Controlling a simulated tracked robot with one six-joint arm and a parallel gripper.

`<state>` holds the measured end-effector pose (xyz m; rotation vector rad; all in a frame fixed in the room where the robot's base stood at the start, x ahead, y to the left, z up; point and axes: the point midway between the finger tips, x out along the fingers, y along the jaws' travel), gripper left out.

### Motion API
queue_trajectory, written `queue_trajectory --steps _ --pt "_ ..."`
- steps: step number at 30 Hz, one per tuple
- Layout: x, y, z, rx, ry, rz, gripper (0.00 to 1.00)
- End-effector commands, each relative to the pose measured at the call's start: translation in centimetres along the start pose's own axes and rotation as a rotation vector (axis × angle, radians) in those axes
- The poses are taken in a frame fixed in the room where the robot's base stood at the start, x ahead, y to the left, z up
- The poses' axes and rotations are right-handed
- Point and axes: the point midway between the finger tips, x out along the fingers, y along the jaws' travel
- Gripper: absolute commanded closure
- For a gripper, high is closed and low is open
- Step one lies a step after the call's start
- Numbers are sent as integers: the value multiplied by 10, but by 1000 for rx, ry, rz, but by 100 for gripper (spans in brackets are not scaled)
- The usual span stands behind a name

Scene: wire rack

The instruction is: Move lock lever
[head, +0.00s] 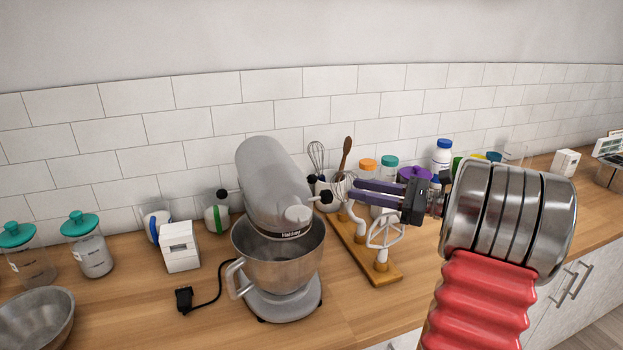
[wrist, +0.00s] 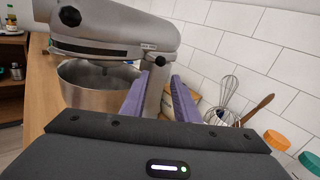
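A silver-grey stand mixer (head: 272,180) stands on the wooden counter, its head above a steel bowl (head: 277,255). A black knob (head: 326,197) sticks out from its right side, and a black knob also shows on the mixer in the wrist view (wrist: 70,15). A small dark round part (wrist: 167,61) on the mixer shows between my fingertips in the wrist view. My gripper (head: 356,190) has purple fingers pointing left toward the mixer, with a gap between them. It is open, and nothing appears gripped.
A wooden stand with white beaters (head: 382,250) lies below my gripper. A whisk (head: 317,155), a wooden spoon (head: 345,150) and capped jars (head: 368,168) stand behind it. A white box (head: 180,247) and a black plug (head: 185,298) are left of the mixer. The tiled wall closes the back.

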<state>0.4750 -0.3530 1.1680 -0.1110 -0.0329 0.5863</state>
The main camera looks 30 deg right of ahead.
Motion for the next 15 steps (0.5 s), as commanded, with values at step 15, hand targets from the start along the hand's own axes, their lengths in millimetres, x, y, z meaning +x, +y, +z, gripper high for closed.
queue_trajectory --steps 15 --pt "20 -1 0 0 1 -8 72"
